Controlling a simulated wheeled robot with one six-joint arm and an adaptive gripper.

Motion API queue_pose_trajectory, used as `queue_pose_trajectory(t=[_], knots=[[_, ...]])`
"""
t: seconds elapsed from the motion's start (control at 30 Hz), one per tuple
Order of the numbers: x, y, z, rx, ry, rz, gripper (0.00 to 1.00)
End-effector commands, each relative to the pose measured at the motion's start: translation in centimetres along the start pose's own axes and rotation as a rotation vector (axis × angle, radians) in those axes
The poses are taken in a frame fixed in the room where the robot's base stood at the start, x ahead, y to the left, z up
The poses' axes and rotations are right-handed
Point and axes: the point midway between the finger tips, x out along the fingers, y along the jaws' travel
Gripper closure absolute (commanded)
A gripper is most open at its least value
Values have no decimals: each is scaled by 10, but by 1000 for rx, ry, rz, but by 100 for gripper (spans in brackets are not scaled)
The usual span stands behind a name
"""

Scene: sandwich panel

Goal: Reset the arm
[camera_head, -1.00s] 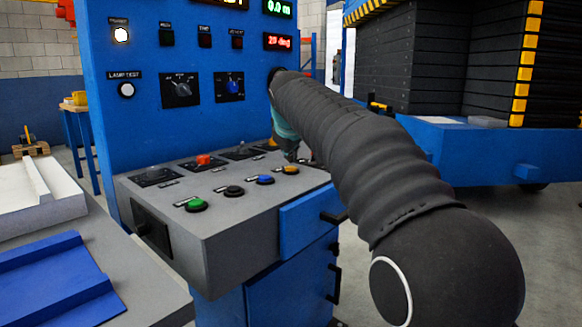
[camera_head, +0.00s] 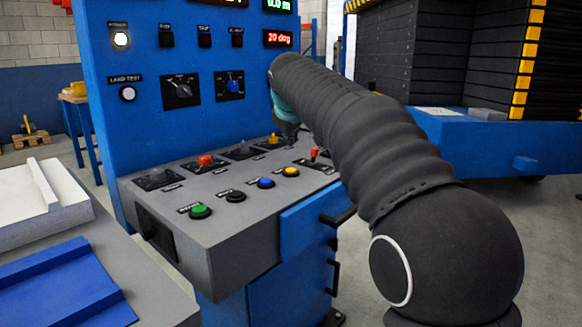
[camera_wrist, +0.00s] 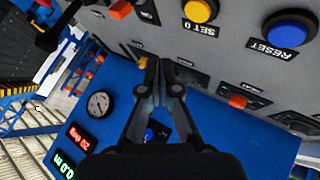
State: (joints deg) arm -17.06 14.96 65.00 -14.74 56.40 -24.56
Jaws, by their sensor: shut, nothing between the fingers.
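In the wrist view my gripper (camera_wrist: 160,66) is shut and empty, its fingertips close together in front of the control panel. In the head view my dark sleeved arm (camera_head: 360,140) reaches toward the blue upright panel. The gripper's fingers are mostly hidden there behind the arm. A blue button labelled RESET (camera_wrist: 289,30) and a yellow button labelled SET 0 (camera_wrist: 201,10) sit on the grey desk, apart from the fingertips. The blue button (camera_head: 265,183) and yellow button (camera_head: 290,172) also show in the head view.
The grey desk (camera_head: 250,215) carries a green button (camera_head: 200,211), a black button (camera_head: 236,196) and several levers. The blue upright panel (camera_head: 190,50) has knobs and lit displays. A white block (camera_head: 40,195) and blue tray (camera_head: 60,285) lie at left.

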Motion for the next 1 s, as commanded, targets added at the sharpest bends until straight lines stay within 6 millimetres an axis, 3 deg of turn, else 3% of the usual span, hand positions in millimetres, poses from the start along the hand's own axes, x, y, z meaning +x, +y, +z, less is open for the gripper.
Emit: queue_pose_trajectory(t=[0.4, 0.53, 0.67, 0.87, 1.0], knots=[[0, 0, 1, 1, 0, 0, 100], [-10, 1, 12, 22, -8, -4, 100], [-33, 0, 45, 84, -32, -20, 100], [-75, -15, 120, 221, -85, -50, 100], [-100, -36, 174, 319, -122, -68, 100]])
